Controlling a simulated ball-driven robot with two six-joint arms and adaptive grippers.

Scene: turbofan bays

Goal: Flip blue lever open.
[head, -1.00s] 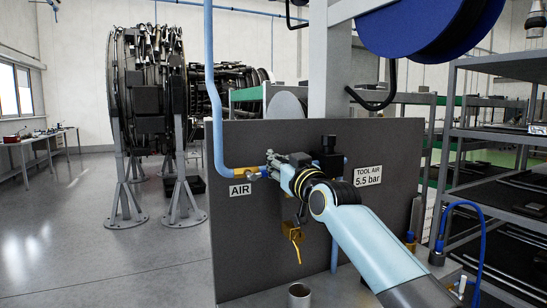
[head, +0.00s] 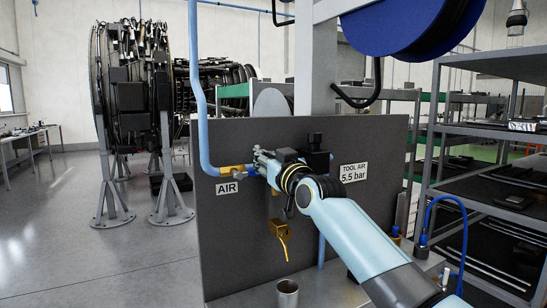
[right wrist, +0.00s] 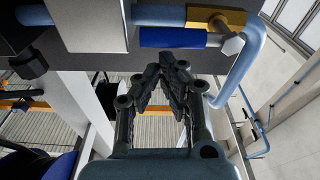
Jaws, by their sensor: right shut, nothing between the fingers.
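The blue lever (right wrist: 172,37) shows in the right wrist view as a bar lying alongside the pipe, with a pale hub (right wrist: 233,45) at its right end. It belongs to the brass valve (right wrist: 208,17), which also shows in the head view (head: 236,170) on the dark panel. In the head view the lever is mostly hidden by my right gripper (head: 262,158). In the right wrist view the right gripper (right wrist: 176,66) is shut and empty, its fingertips close to the lever's edge; I cannot tell whether they touch. My left gripper is not in view.
The light-blue pipe (head: 203,110) drops to the valve beside the AIR sign (head: 228,188). A brass fitting with a yellow tail (head: 279,229) hangs below. A metal cup (head: 287,292) stands on the bench. Shelves (head: 500,185) stand at right; open floor lies left.

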